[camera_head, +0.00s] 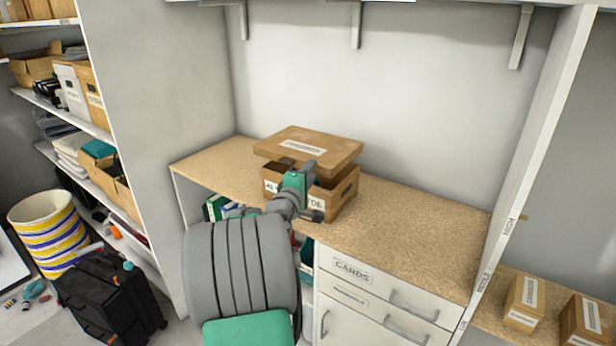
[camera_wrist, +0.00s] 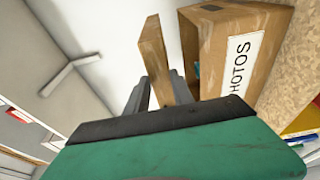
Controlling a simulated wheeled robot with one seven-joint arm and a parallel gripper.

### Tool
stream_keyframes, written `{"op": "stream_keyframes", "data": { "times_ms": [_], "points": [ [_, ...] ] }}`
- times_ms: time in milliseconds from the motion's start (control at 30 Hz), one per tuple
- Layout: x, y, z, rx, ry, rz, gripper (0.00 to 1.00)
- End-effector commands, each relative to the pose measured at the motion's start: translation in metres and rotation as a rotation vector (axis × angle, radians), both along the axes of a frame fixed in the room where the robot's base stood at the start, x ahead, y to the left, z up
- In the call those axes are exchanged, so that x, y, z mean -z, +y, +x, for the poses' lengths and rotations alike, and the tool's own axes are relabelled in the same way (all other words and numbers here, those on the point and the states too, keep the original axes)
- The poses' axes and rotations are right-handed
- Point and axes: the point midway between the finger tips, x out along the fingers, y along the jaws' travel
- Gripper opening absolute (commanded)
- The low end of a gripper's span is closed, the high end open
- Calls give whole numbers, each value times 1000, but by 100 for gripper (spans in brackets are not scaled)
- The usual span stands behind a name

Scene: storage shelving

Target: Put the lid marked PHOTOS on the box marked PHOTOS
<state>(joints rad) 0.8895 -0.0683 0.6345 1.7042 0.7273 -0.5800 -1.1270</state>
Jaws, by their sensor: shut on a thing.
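The cardboard lid (camera_head: 335,146) is held above the open cardboard box (camera_head: 346,194) on the counter, and a gap shows between them. The lid has a white label on top, too small to read surely. The box's label is partly hidden by my arm in the head view. In the wrist view the label on the box (camera_wrist: 217,50) reads PHOTOS. My gripper (camera_head: 306,172) is at the front side of the box and shut on the lid's edge. In the wrist view the lid (camera_wrist: 153,50) is edge-on between the fingers (camera_wrist: 155,98), apart from the box.
The speckled counter (camera_head: 425,228) is clear to the right of the box. Drawers (camera_head: 385,300) are below it, and a white upright panel (camera_head: 525,150) bounds it at right. Shelf brackets (camera_head: 356,25) hang above. A black case (camera_head: 110,298) and striped basket (camera_head: 50,235) stand at left.

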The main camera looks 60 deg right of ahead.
Motion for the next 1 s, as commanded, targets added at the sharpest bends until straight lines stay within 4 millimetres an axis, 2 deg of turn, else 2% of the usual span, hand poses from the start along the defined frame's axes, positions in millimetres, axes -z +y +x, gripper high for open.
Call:
{"op": "stream_keyframes", "data": {
  "times_ms": [167, 800, 1000],
  "points": [
    [2, 0, -5, 7, 1, -5, 0],
    [40, -1, -6, 8, 2, -5, 0],
    [27, -1, -6, 9, 1, -5, 0]
  ]
}}
